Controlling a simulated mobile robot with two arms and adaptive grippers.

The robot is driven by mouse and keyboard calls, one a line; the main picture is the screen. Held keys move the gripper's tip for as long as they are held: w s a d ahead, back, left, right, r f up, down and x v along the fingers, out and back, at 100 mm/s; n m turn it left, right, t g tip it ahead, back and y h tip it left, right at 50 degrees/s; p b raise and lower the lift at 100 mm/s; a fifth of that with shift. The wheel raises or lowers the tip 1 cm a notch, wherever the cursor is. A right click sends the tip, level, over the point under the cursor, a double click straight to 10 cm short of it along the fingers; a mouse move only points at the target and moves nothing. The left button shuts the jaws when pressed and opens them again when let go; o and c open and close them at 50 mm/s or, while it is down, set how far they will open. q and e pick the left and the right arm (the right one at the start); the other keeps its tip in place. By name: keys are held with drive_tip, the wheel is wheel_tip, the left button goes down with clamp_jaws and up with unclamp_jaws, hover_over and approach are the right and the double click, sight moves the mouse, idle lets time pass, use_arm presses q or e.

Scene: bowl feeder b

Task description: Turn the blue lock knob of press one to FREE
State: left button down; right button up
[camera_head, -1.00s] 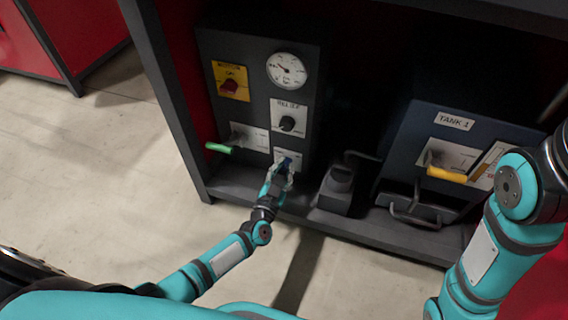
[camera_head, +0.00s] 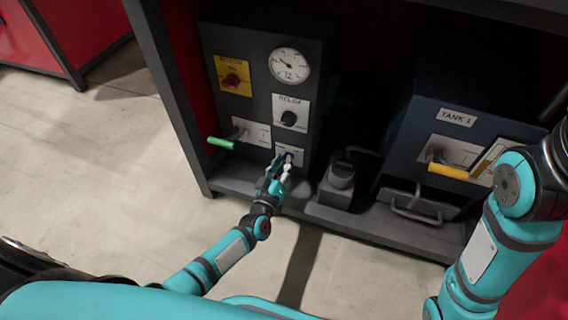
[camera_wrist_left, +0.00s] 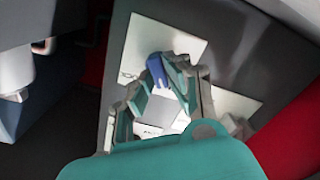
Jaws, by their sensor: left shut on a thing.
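The blue lock knob (camera_wrist_left: 156,70) shows in the left wrist view, in front of a pale plate on the dark panel. In the head view it is mostly hidden by my left gripper (camera_head: 286,166), at the small plate (camera_head: 290,149) low on the press panel (camera_head: 262,100). My left gripper also shows in the left wrist view (camera_wrist_left: 163,82). Its fingers are on both sides of the knob, shut on it. The knob's markings are too small to read. My right arm shows at the right of the head view, but its gripper is out of view.
Above the knob are a black dial knob (camera_head: 289,118), a round gauge (camera_head: 289,65) and a red switch on a yellow plate (camera_head: 233,76). A green-handled lever (camera_head: 221,143) sticks out to the left. A dark block (camera_head: 338,182) and the TANK 1 unit (camera_head: 420,130) stand to the right.

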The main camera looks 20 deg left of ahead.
use_arm(q)
drive_tip(key=shift+n, duration=0.8)
drive_tip(key=c, duration=1.3)
unclamp_jaws()
